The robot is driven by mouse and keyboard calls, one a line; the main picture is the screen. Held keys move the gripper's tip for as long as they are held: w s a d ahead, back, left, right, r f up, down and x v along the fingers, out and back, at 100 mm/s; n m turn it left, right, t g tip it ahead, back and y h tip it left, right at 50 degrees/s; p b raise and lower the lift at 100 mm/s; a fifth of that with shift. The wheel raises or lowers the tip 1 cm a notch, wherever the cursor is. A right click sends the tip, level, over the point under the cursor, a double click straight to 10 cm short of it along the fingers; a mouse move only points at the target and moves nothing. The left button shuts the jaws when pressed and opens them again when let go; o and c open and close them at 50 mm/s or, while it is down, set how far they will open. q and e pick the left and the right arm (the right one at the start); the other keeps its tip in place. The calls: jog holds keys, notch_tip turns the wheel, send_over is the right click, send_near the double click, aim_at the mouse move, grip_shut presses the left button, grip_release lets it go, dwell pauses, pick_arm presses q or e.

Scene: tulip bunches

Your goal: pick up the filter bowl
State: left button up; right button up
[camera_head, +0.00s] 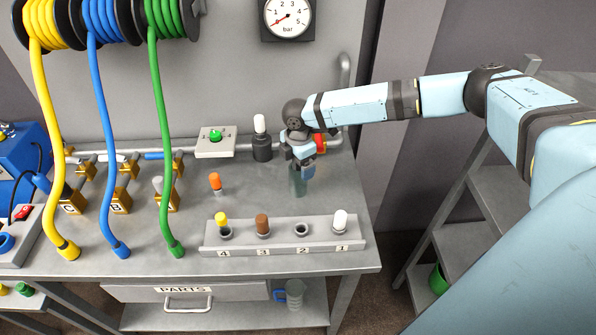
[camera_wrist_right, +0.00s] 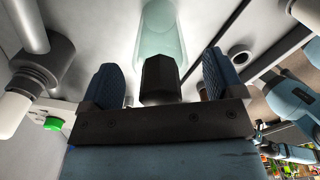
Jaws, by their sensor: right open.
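The filter bowl (camera_head: 298,184) looks like a clear greenish cup. It stands on the grey bench top, to the right of the middle. My right gripper (camera_head: 302,168) is just above it, reaching in from the right. In the right wrist view the clear bowl (camera_wrist_right: 163,28) shows beyond a dark faceted piece (camera_wrist_right: 160,80). That piece lies between the two blue fingers of the right gripper (camera_wrist_right: 163,75), with gaps on both sides. The gripper is open. My left gripper does not show.
A black base with a white cylinder (camera_head: 261,140) stands left of my right gripper. A numbered rack (camera_head: 285,247) with coloured plugs and an empty hole 2 lies in front. An orange-topped plug (camera_head: 215,182) stands to the left. Hoses (camera_head: 160,140) hang farther left.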

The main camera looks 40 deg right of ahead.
jog(key=shift+f, duration=0.4)
jog(key=shift+c, duration=0.5)
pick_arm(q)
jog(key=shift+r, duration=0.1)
pick_arm(e)
jog(key=c, duration=0.9)
jog(key=shift+c, duration=0.2)
